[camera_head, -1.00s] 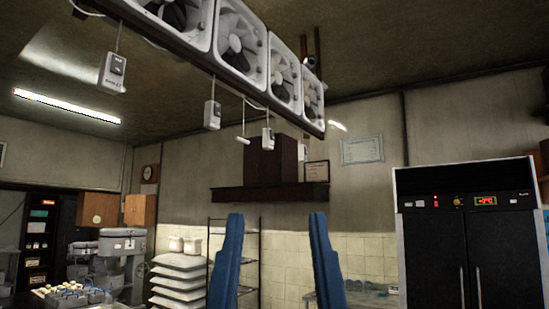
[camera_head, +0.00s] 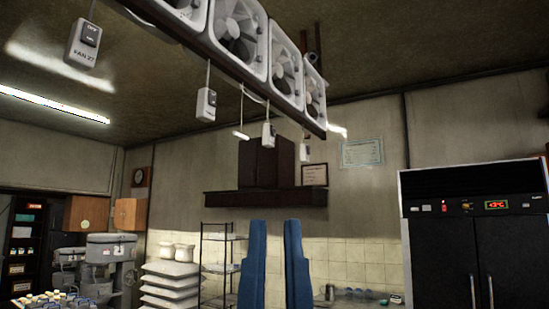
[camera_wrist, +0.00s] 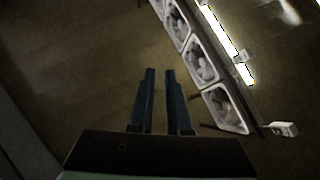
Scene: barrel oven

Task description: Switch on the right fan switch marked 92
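Several white switch boxes hang on cords below a row of ceiling fans. The nearest, marked FAN 27 (camera_head: 84,45), is at the upper left. A second switch box (camera_head: 206,104), a third (camera_head: 268,136) and a small far one (camera_head: 304,152) hang further right; their markings are too small to read, so I cannot tell which is 92. A switch box (camera_wrist: 284,129) also shows at the right of the wrist view. My gripper (camera_head: 274,224), with two blue fingers, points upward below the switches. It is empty, with a gap between the fingers, also seen in the wrist view (camera_wrist: 160,70).
The fan row (camera_head: 238,30) hangs on a dark beam (camera_head: 200,42). A dark hood (camera_head: 265,198) is on the back wall, and a black refrigerator (camera_head: 480,250) stands right. The air around my gripper looks clear.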

